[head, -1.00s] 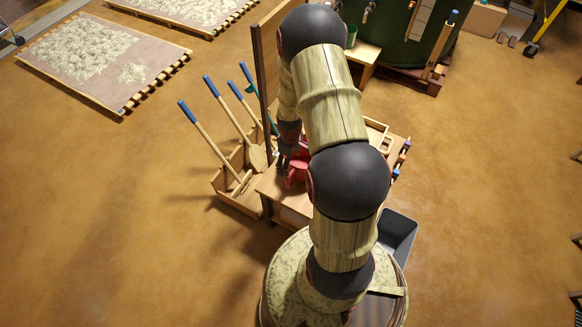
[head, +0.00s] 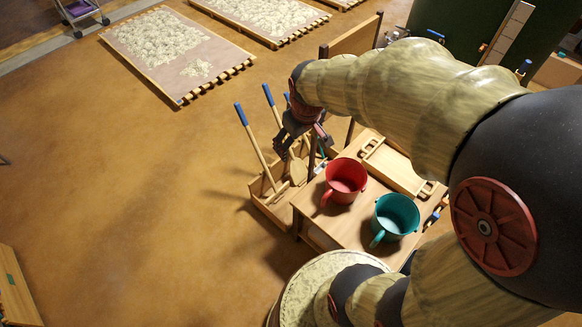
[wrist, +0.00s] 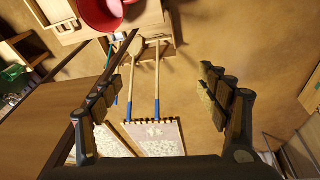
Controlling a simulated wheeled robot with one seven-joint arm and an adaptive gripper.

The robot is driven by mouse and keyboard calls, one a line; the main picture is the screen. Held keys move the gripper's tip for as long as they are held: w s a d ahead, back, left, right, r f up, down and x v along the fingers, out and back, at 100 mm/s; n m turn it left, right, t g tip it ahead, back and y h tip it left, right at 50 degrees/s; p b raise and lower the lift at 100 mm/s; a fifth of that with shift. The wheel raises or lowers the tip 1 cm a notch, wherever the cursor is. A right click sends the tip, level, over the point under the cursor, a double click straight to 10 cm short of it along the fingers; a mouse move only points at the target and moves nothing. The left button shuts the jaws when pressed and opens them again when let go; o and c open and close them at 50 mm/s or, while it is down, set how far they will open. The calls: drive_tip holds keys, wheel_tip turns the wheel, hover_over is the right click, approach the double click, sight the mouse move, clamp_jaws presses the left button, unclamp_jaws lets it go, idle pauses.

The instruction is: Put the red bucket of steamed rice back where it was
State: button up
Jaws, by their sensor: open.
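The red bucket (head: 335,194), with pale contents inside, stands upright on the wooden table (head: 318,222), its handle toward the lower left. In the wrist view the red bucket (wrist: 97,22) is cut off by the top edge. My gripper (head: 304,140) is above and to the left of the bucket in the head view, apart from it. In the wrist view the fingers of my gripper (wrist: 160,92) are spread wide with nothing between them.
A teal bucket (head: 392,225) with pale contents stands right of the red one. A wooden tray (head: 396,170) lies behind them. A wooden rack (head: 268,208) with blue-ended long-handled tools stands left of the table. Open floor (head: 130,210) lies further left.

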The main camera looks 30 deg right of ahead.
drive_tip(key=s+a+r+m+t, duration=0.1)
drive_tip(key=s+a+r+t, duration=0.1)
drive_tip(key=s+a+r, duration=0.8)
drive_tip(key=s+r, duration=0.1)
drive_tip(key=s, duration=0.2)
drive_tip(key=shift+s+a+r+t+y, duration=0.2)
drive_tip(key=shift+s+r+t+y, duration=0.1)
drive_tip(key=shift+s+r+y, duration=0.1)
drive_tip(key=shift+w, duration=0.1)
drive_tip(key=shift+c, duration=0.5)
